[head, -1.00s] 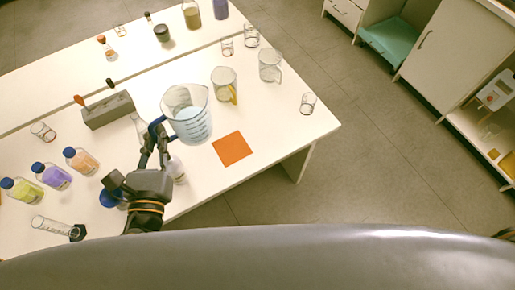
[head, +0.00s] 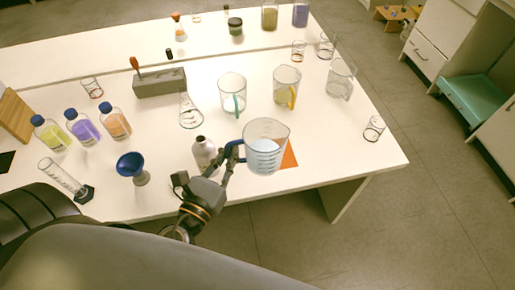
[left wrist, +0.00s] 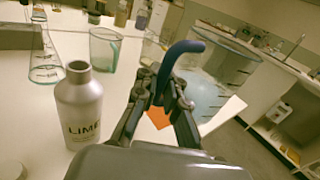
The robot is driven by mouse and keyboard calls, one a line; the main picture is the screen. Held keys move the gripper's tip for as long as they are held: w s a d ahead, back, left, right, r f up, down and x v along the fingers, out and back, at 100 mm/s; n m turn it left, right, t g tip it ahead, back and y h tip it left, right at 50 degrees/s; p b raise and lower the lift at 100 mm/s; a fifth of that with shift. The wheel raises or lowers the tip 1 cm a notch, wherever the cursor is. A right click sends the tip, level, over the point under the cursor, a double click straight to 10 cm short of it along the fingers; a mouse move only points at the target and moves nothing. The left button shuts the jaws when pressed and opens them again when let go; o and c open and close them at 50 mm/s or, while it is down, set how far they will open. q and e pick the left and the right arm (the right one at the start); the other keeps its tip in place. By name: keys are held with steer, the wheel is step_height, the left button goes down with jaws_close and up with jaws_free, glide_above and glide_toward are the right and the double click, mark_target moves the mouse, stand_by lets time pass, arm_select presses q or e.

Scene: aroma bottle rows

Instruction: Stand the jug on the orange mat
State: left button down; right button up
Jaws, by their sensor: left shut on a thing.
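The clear jug (head: 266,148) has a blue handle, measuring marks and pale blue liquid. My left gripper (head: 231,153) is shut on the handle, and the jug looks upright. In the head view the jug overlaps much of the orange mat (head: 289,157), whose right part shows beside it. I cannot tell whether the jug's base touches anything. In the left wrist view the jug (left wrist: 212,75) is right of the fingers, with its blue handle (left wrist: 172,66) between them. A bit of orange mat (left wrist: 158,118) shows below the handle. My right gripper is not in view.
A silver bottle marked LIME (left wrist: 80,110) stands close left of the gripper. A blue funnel (head: 130,165) is further left. A jug with a green handle (head: 232,92) and one with a yellow handle (head: 286,84) stand behind. The table's right front is clear.

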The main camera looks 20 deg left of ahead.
arm_select(q)
steer(key=w+f, duration=0.2)
steer(key=w, duration=0.1)
steer(key=w+f, duration=0.3)
steer(key=w+f+b, duration=0.1)
steer(key=w+f, duration=0.1)
steer(key=w, duration=0.1)
steer(key=shift+w+f, duration=0.15)
steer(key=shift+w, duration=0.2)
steer(key=shift+w+f, duration=0.25)
steer(key=shift+f, duration=0.1)
step_height(320, 180, down, 3)
steer(key=shift+w+f+b, duration=0.15)
steer(key=shift+b, duration=0.65)
steer(key=c, duration=1.4)
jaws_free()
